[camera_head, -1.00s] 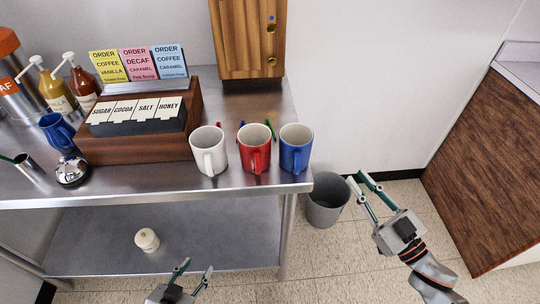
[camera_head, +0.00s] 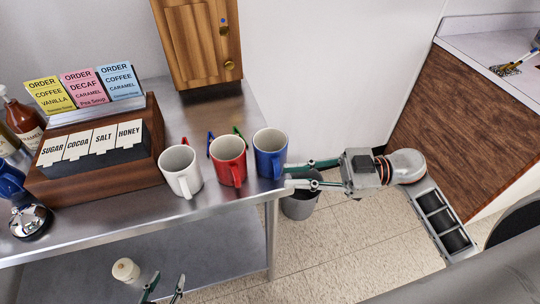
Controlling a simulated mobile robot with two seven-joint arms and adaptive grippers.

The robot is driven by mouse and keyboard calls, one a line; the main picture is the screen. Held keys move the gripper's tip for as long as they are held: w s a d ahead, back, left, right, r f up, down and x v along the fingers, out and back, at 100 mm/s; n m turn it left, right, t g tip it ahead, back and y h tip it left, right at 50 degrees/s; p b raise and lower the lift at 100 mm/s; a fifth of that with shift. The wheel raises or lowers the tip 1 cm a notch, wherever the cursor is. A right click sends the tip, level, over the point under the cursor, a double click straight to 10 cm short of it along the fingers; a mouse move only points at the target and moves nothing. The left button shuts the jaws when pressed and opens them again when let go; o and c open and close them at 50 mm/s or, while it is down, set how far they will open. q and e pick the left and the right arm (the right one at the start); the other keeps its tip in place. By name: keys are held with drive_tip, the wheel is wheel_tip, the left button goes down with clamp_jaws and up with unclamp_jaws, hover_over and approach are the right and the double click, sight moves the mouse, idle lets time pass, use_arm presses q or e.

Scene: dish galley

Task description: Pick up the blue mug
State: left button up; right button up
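The blue mug (camera_head: 266,144) stands upright near the right end of the steel counter, its handle toward the front right. My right gripper (camera_head: 288,175) comes in from the right with its two fingers apart. Its fingertips are at the mug's lower right side, close to the handle; I cannot tell whether they touch it. My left gripper (camera_head: 167,282) is low at the bottom edge, in front of the lower shelf, with its fingers apart and nothing between them.
A red mug (camera_head: 229,156) and a white mug (camera_head: 180,167) stand left of the blue mug. The steel counter (camera_head: 170,218) holds a wooden organizer (camera_head: 95,188) and a bell (camera_head: 30,222). A grey bin (camera_head: 299,205) stands on the floor below my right gripper.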

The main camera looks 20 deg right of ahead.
sight(277, 174)
drive_tip(key=x, duration=0.4)
drive_tip(key=shift+a, duration=0.2)
clamp_jaws()
drive_tip(key=shift+r, duration=0.1)
drive_tip(key=shift+r, duration=0.1)
